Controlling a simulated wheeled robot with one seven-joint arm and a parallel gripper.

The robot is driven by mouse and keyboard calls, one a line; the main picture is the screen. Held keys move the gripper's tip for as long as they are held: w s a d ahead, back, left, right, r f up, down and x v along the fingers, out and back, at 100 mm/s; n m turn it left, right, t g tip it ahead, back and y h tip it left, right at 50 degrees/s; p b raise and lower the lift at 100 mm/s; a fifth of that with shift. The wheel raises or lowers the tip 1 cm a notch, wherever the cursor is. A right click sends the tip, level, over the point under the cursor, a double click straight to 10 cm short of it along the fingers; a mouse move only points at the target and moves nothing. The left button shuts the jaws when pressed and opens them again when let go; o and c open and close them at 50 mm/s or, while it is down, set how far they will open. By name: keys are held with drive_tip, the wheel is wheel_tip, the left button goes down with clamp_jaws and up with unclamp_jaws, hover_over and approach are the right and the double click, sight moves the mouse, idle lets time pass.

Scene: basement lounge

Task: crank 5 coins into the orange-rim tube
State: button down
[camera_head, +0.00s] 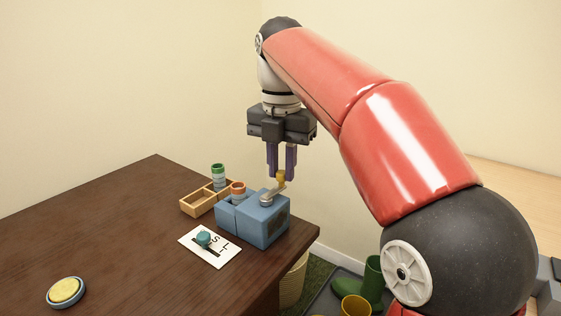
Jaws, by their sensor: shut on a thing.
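A blue box (266,230) stands near the table's right corner. On its top is a crank with a grey arm (270,196) and an upright yellow knob (281,177). My gripper (281,170) points straight down, its purple fingers shut on the yellow knob. The orange-rim tube (237,188) stands upright at the left part of the blue box; its lower part is hidden. The coins inside cannot be made out. A green-rim tube (218,172) stands in the wooden tray (198,205) behind.
A white card (222,257) with the letters S and L and a teal knob (204,238) lies in front of the box. A yellow button (66,290) sits at the front left. The dark table (110,225) is clear between. Boots (373,283) stand on the floor right.

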drive_tip(key=m+p, duration=0.1)
drive_tip(key=m, duration=0.1)
drive_tip(key=s+d+m+p, duration=0.1)
drive_tip(key=m, duration=0.1)
drive_tip(key=shift+s+r, duration=0.1)
drive_tip(key=shift+r, duration=0.1)
drive_tip(key=s+a+m, duration=0.1)
drive_tip(key=s+m, duration=0.1)
drive_tip(key=m, duration=0.6)
drive_tip(key=s+a+m, duration=0.2)
drive_tip(key=m, duration=0.6)
drive_tip(key=s+a+m, duration=0.1)
drive_tip(key=s+m, duration=0.1)
drive_tip(key=m, duration=0.7)
drive_tip(key=shift+s+a+f+p, duration=0.1)
drive_tip(key=shift+s+a+p, duration=0.1)
drive_tip(key=shift+a+p, duration=0.2)
drive_tip(key=shift+w+a+m, duration=0.15)
drive_tip(key=shift+a+m, duration=0.2)
drive_tip(key=shift+m, duration=0.7)
drive_tip(key=shift+w+a+m, duration=0.1)
drive_tip(key=shift+a+m, duration=0.2)
drive_tip(key=shift+m, duration=0.75)
drive_tip(key=c, duration=1.3)
unclamp_jaws()
